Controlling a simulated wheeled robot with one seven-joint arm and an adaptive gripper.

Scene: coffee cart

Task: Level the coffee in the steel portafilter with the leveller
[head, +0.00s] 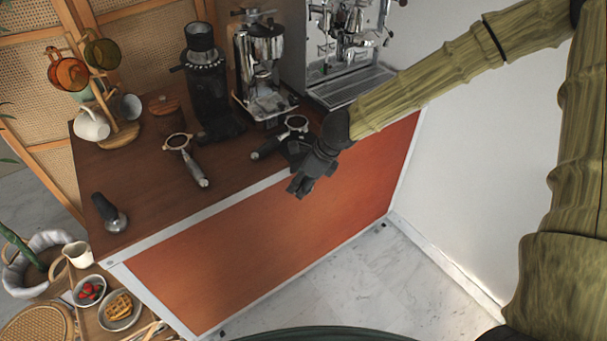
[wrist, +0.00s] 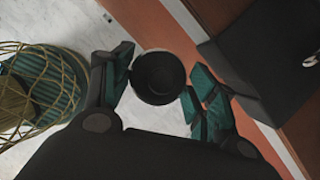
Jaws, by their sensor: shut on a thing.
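My gripper (head: 300,186) is above the cart's front edge, just in front of the right portafilter. In the wrist view its two fingers (wrist: 158,88) are shut on a dark, round, cup-like piece, which I take for the leveller (wrist: 158,77). I cannot pick the leveller out in the head view. The left portafilter (head: 178,142) lies on the counter, its handle toward the front edge. The right portafilter (head: 296,123) has a pale ring and a dark handle, beside my gripper and partly hidden by it. I cannot tell which one is the steel one, or see coffee clearly.
A black grinder (head: 206,90), a chrome grinder (head: 262,65) and an espresso machine (head: 350,50) stand along the back. A mug tree (head: 122,133) is at the left back. The counter between tamper and left portafilter is clear.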

